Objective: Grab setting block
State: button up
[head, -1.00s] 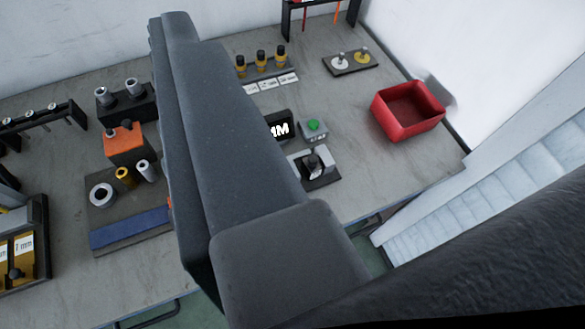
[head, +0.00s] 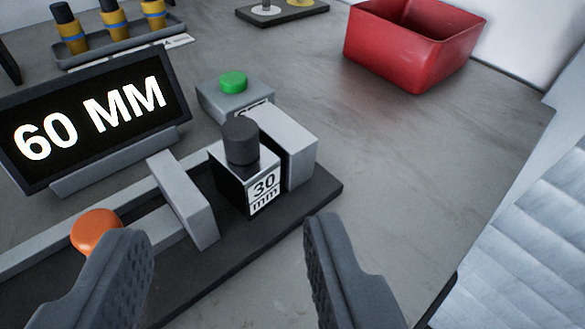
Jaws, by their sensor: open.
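The setting block (head: 248,184) is a small metallic block with a dark cylindrical knob on top and a "30 mm" label on its front. It stands upright between a grey sliding jaw (head: 185,203) on its left and a grey end block (head: 291,146) on its right, on a dark base plate (head: 325,190). My gripper (head: 228,262) is open, its two dark fingers in the foreground on this side of the block. The block shows between and beyond the fingertips, apart from them. The left finger partly hides an orange knob (head: 96,232).
A display reading "60 MM" (head: 95,112) stands at left, behind the rail. A grey box with a green button (head: 232,84) is behind the block. A red bin (head: 410,48) is at the back right. Yellow-and-black pieces (head: 114,20) stand in a rack at the back left. The table at right is clear.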

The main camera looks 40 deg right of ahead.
aim_at(239, 139)
jog(key=x, duration=0.5)
jog(key=shift+w+d+f+b, duration=0.15)
jog(key=shift+f+b, duration=0.05)
jog(key=shift+b, duration=0.2)
jog(key=shift+w+d, duration=0.25)
jog(key=shift+w, duration=0.3)
jog(key=b+x, duration=0.1)
jog(key=x, duration=0.4)
jog(key=shift+d+b, duration=0.1)
jog(key=shift+b, duration=0.2)
grip_shut()
